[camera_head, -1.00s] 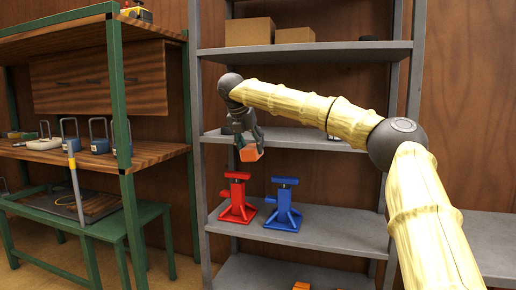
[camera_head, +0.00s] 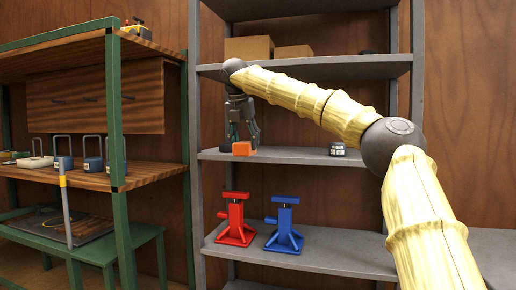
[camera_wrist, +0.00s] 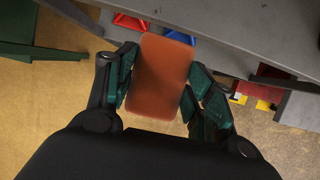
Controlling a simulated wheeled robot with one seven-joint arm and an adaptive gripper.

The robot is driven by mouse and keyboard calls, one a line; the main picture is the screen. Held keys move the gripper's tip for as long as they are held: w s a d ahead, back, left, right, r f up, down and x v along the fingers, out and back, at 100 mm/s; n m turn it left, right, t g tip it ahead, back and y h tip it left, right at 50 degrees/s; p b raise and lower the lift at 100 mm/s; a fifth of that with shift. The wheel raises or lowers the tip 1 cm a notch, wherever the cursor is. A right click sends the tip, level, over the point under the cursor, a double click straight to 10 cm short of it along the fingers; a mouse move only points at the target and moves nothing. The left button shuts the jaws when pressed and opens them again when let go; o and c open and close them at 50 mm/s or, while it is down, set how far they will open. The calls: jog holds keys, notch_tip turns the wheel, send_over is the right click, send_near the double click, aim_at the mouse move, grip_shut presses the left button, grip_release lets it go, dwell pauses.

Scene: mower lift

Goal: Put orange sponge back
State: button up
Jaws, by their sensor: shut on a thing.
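The orange sponge (camera_head: 242,148) is between the fingers of my gripper (camera_head: 241,140), at the front left of the grey rack's middle shelf (camera_head: 290,155). In the wrist view the sponge (camera_wrist: 161,77) is a rounded block gripped on both sides by the green finger pads of my gripper (camera_wrist: 160,88). The wrist view shows the floor and a shelf edge beneath and beyond it. I cannot tell from the head view whether the sponge touches the shelf.
A red jack (camera_head: 236,220) and a blue jack (camera_head: 284,225) stand on the shelf below. Cardboard boxes (camera_head: 249,48) sit above. A green-framed workbench (camera_head: 115,110) is at left. The middle shelf's centre is clear.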

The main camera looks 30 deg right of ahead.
jog(key=w+d, duration=0.3)
jog(key=d, duration=0.1)
jog(key=w+d+p, duration=0.1)
jog(key=w+d, duration=0.3)
jog(key=shift+w+d, duration=0.25)
jog(key=shift+w, duration=0.05)
jog(key=shift+w+d+p, duration=0.35)
jog(key=shift+w+d, duration=0.1)
jog(key=shift+d, duration=0.2)
jog(key=shift+w+d+r+p, duration=0.15)
jog(key=shift+w+d+p, duration=0.25)
jog(key=shift+p, duration=0.35)
jog(key=d+p, duration=0.1)
jog(key=w+p, duration=0.1)
jog(key=shift+w+d+p, duration=0.15)
jog(key=shift+d+p, duration=0.15)
jog(key=shift+d, duration=0.05)
jog(key=shift+f+b, duration=0.7)
jog(key=shift+f, duration=0.1)
jog(key=o, duration=0.9)
jog(key=shift+f, duration=0.2)
